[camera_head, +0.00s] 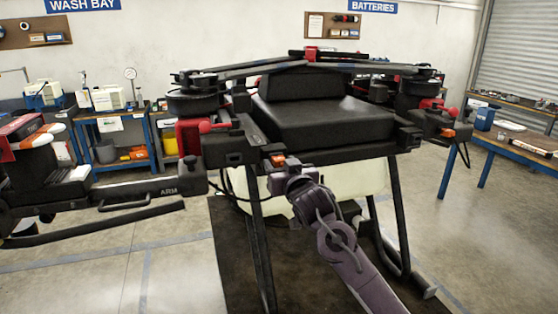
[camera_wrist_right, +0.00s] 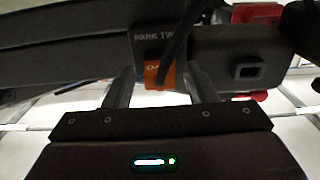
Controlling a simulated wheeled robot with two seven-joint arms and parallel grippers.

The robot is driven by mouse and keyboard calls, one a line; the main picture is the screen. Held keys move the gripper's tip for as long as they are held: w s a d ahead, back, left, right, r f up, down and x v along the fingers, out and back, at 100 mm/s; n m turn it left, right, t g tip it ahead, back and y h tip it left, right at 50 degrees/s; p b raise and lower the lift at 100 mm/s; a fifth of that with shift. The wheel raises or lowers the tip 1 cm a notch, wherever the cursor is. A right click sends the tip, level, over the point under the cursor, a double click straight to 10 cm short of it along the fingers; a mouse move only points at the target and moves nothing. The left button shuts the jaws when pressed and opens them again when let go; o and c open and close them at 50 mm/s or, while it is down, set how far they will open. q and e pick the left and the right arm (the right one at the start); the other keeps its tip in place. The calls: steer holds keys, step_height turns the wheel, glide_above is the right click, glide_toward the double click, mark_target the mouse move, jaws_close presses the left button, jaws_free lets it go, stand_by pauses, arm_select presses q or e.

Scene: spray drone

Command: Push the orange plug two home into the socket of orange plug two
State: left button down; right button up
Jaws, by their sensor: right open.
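The orange plug (camera_wrist_right: 158,75) shows in the right wrist view, just below a dark block (camera_wrist_right: 160,38) whose label reads "PARK TW", the rest covered by the plug's black cable. My right gripper (camera_wrist_right: 161,82) is open, with one finger on each side of the plug and visible gaps between. In the head view the orange plug (camera_head: 278,159) is at the near drone arm, just beyond my right gripper (camera_head: 285,168). A dark rectangular opening (camera_wrist_right: 247,71) sits right of the plug; I cannot tell if it is the plug's socket. My left gripper is not in view.
The drone's black body (camera_head: 325,122) stands on dark legs over a pale tank (camera_head: 350,180). A folded arm marked "ARM" (camera_head: 150,190) extends left. Another orange part (camera_head: 447,133) is at the right.

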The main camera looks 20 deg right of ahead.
steer(key=shift+c, duration=0.4)
jaws_close()
steer(key=shift+s, duration=0.15)
steer(key=s+p, duration=0.1)
steer(key=s, duration=0.4)
steer(key=shift+s+d, duration=0.15)
steer(key=shift+s, duration=0.2)
stand_by(0.6)
